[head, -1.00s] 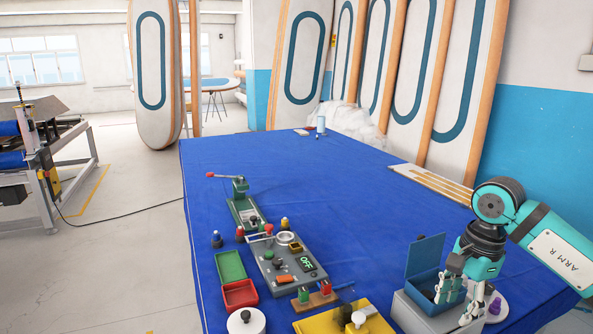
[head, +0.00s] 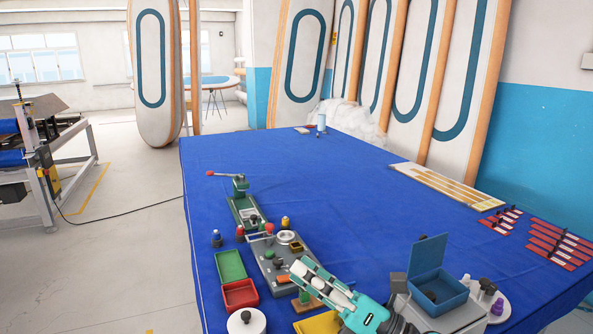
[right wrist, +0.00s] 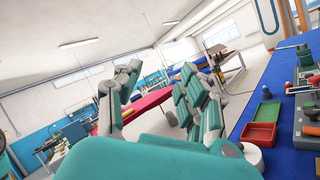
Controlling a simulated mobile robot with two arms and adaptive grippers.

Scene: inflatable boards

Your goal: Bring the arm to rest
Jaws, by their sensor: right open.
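My right gripper (head: 318,280) is at the bottom middle of the head view, above the near part of the blue-covered table (head: 340,200). It hides part of the grey control box (head: 272,262) and the yellow block (head: 318,323). In the right wrist view its fingers (right wrist: 150,105) are spread apart with nothing between them. The gripper is open and empty, pointing over the table's left side toward the room. My left gripper is not in view.
A blue open box (head: 437,290) stands right of my right gripper. Green (head: 230,266) and red (head: 240,294) trays and a lever device (head: 241,205) lie to its left. Red strips (head: 555,243) lie at the right edge. The table's far middle is clear.

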